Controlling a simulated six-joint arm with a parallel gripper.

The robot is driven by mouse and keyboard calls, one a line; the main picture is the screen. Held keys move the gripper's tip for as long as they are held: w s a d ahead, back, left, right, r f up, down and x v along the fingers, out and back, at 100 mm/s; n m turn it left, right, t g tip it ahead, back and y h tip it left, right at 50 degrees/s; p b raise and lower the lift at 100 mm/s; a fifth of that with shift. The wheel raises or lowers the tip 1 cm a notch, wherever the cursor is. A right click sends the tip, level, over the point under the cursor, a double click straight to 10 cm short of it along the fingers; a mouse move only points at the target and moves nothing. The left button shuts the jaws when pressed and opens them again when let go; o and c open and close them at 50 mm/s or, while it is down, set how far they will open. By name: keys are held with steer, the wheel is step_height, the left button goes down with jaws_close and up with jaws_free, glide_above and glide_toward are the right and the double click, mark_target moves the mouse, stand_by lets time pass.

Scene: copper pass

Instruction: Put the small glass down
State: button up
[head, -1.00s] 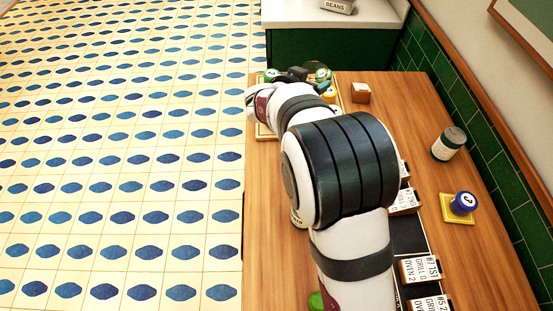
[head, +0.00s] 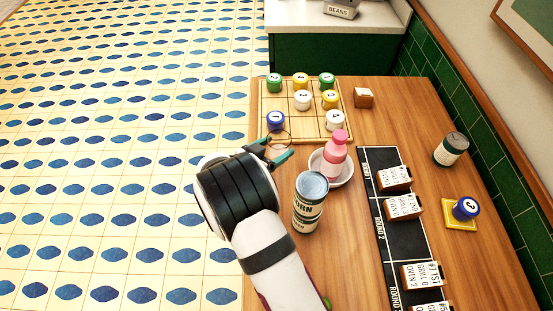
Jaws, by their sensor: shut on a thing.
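My gripper (head: 274,149) is at the left edge of the table, by the near left corner of the wooden board, with its two teal fingertips around the small glass. The small glass (head: 281,134) is clear and hard to see; a thin round rim shows between and beyond the fingertips, just in front of a blue numbered piece (head: 275,119). Its base is not clear, so I cannot tell whether it touches the table or board.
The wooden board (head: 311,131) holds several numbered pieces. A pink bottle (head: 334,158) stands in a white bowl (head: 348,174), right of my gripper. A black strip (head: 382,232) carries several white cards. Bare wood (head: 385,106) shows at the right.

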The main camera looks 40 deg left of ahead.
step_height(320, 180, down, 5)
steer(key=shift+r, duration=0.2)
steer(key=shift+f, duration=0.15)
